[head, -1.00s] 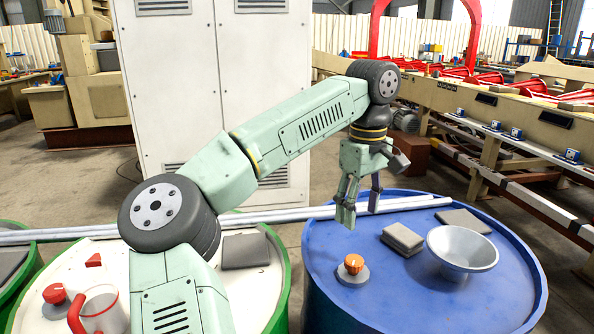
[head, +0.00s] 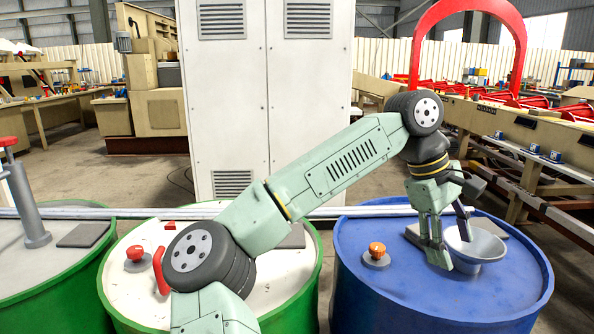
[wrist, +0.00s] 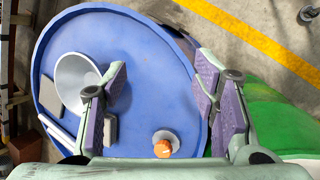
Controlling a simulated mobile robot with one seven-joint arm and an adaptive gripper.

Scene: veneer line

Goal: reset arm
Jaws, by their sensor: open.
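My gripper (head: 452,265) hangs from my bent arm over the blue drum (head: 390,310) in the head view. In the wrist view my gripper (wrist: 162,92) has its purple-padded fingers spread wide, with nothing between them. A grey-white bowl (head: 474,246) stands on the blue drum, partly behind my fingers; it also shows in the wrist view (wrist: 72,82). An orange knob on a grey base (head: 376,252) sits on the drum left of my gripper. It also shows near the bottom of the wrist view (wrist: 166,146).
A green drum with a pale top (head: 122,268) stands to the left, bearing a red knob (head: 135,254). A grey-topped drum (head: 60,285) with a pump-like post (head: 34,220) is farther left. A tall white cabinet (head: 235,110) stands behind. A conveyor line (head: 520,135) runs along the right.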

